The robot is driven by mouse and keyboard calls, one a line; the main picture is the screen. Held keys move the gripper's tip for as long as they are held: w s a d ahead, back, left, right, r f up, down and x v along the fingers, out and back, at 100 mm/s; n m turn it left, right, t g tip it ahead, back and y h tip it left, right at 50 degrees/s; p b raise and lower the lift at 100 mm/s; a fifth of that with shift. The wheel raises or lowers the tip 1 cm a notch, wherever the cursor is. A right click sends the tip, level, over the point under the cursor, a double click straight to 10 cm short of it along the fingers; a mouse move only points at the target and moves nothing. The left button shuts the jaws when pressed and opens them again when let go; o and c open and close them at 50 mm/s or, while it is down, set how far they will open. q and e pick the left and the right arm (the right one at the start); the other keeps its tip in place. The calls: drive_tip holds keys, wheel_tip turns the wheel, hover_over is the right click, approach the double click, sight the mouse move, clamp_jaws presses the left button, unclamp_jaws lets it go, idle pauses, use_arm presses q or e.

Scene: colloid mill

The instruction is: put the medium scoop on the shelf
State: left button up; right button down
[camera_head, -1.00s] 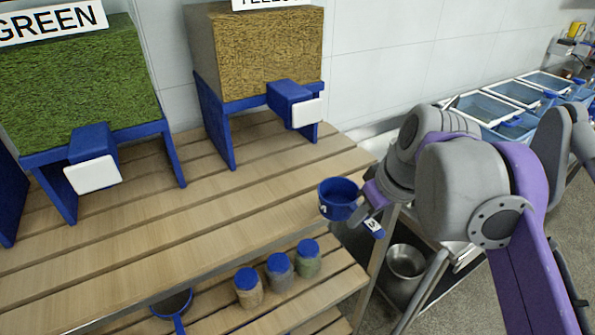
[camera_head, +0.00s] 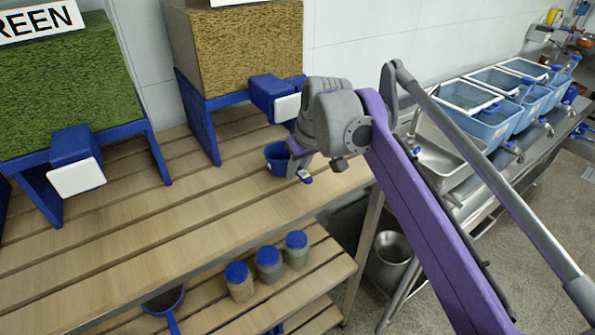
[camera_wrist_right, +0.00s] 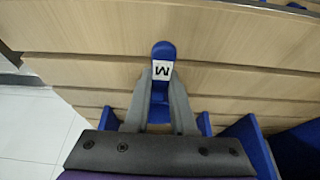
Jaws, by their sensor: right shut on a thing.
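The blue medium scoop (camera_head: 276,160) is at the right end of the upper wooden slatted shelf (camera_head: 150,225), below the tan dispenser. My right gripper (camera_head: 298,165) is shut on its handle, whose end shows below the fingers. In the right wrist view, the handle (camera_wrist_right: 162,52) with its white "M" label sits between the fingers of my right gripper (camera_wrist_right: 162,88), with shelf slats behind it. I cannot tell whether the scoop touches the slats. My left gripper is not in view.
A green block dispenser (camera_head: 75,160) and a tan one (camera_head: 270,90) stand at the back of the shelf. Several blue-lidded jars (camera_head: 268,265) and another blue scoop (camera_head: 165,300) are on the lower shelf. The upper shelf's front middle is clear.

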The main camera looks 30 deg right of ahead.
drive_tip(key=shift+s+f, duration=0.1)
drive_tip(key=shift+f, duration=0.4)
drive_tip(key=shift+f, duration=0.1)
drive_tip(key=c, duration=0.8)
unclamp_jaws()
drive_tip(key=shift+o, duration=0.2)
drive_tip(key=shift+r, duration=0.2)
drive_tip(key=p+v, duration=0.1)
drive_tip(key=v, duration=1.1)
drive_tip(key=shift+f, duration=0.1)
